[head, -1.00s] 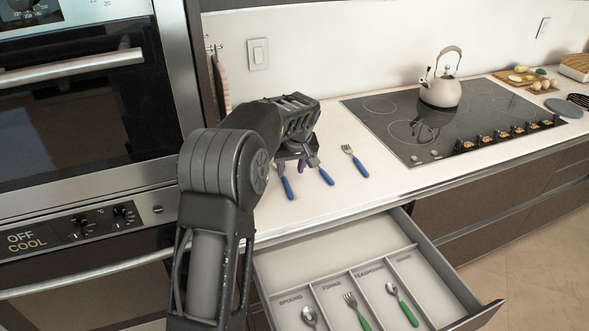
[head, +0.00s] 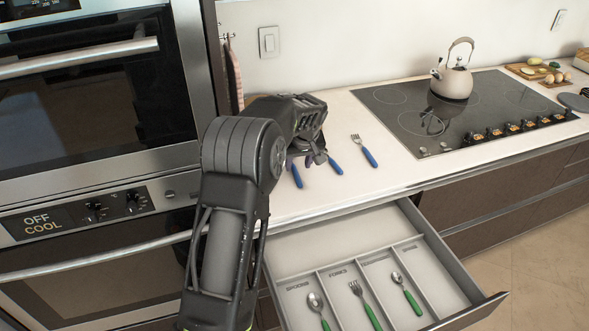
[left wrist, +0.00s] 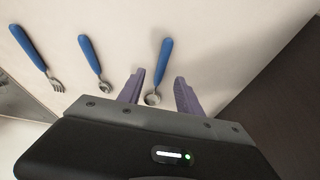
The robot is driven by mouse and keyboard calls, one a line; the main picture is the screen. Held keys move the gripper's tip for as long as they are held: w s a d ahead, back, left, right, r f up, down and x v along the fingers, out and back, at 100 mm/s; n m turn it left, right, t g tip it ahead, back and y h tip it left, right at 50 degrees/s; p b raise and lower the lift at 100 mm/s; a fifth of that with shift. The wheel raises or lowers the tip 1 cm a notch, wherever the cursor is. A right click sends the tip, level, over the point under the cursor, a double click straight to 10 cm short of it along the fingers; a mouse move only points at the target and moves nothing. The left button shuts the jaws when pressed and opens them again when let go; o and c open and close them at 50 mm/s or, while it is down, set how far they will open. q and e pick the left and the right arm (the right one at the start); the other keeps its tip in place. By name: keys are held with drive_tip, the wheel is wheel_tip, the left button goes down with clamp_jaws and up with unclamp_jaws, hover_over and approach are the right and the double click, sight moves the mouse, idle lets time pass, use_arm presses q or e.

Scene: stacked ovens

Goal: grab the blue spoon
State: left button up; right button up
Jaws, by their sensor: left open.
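The blue-handled spoon (left wrist: 164,62) lies on the counter in the left wrist view, with its bowl toward my gripper. My left gripper (left wrist: 159,82) is open, with one purple finger on each side of the spoon's lower part; I cannot tell if either touches it. In the head view the spoon's blue handle (head: 297,176) shows just below my left gripper (head: 300,162), which hides its bowl. A second blue-handled piece (left wrist: 89,54) with a small head, apparently a spoon too, lies to the left, outside the fingers. My right gripper is not in view.
A blue fork (head: 364,150) lies farther right on the counter (head: 390,182). Below, an open drawer (head: 330,243) holds green-handled cutlery in compartments. A kettle (head: 451,82) stands on the cooktop (head: 400,97). Stacked ovens (head: 95,95) stand close on the left.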

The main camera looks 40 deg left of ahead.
sight(296, 172)
use_arm(q)
drive_tip(key=p+x, duration=0.1)
drive_tip(key=x, duration=0.2)
drive_tip(key=shift+a+f, duration=0.15)
drive_tip(key=shift+f, duration=0.15)
drive_tip(key=shift+w+f, duration=0.1)
drive_tip(key=shift+f, duration=0.15)
drive_tip(key=shift+f, duration=0.1)
drive_tip(key=shift+c, duration=0.2)
clamp_jaws()
idle(0.4)
